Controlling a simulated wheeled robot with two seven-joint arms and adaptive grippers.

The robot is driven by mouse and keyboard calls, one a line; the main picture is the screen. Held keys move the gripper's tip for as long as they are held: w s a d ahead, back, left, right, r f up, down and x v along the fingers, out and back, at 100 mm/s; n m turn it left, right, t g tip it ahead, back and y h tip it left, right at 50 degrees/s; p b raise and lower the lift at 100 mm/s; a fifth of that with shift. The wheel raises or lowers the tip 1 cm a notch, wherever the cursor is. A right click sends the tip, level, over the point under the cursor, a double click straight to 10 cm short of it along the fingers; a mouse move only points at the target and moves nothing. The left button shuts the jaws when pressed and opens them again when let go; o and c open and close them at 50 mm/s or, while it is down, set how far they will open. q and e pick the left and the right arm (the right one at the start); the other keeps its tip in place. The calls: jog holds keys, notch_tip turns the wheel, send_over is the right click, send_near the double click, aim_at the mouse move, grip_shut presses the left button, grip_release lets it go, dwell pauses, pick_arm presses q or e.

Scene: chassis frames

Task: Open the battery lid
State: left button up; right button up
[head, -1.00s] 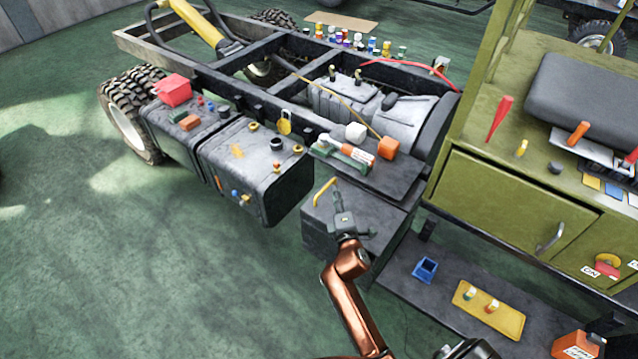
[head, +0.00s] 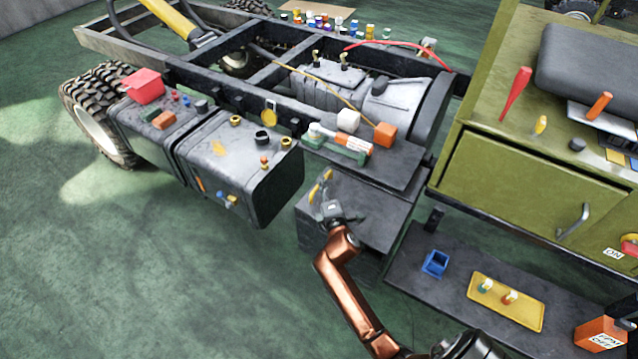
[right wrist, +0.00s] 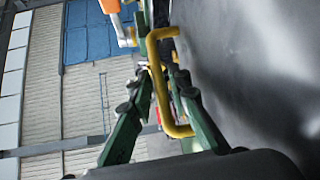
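The battery box (head: 378,203) is a dark grey case below the black shelf on the truck's side. Its lid lies flat and looks closed. A yellow bar handle (head: 319,189) stands at its left edge. My right gripper (head: 325,196) is at this handle, its arm coming up from below. In the right wrist view the yellow handle (right wrist: 158,85) runs lengthwise between the two green fingers, which stand apart on either side of it. Contact with the bar cannot be made out. My left gripper is not in view.
The shelf (head: 395,165) above holds a green-and-white tool, a white cube and an orange block (head: 385,135). A lower step holds a blue bin (head: 435,263) and a yellow tray (head: 533,313). The floor at lower left is clear.

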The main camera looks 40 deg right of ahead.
jog(key=shift+x, duration=0.95)
grip_shut()
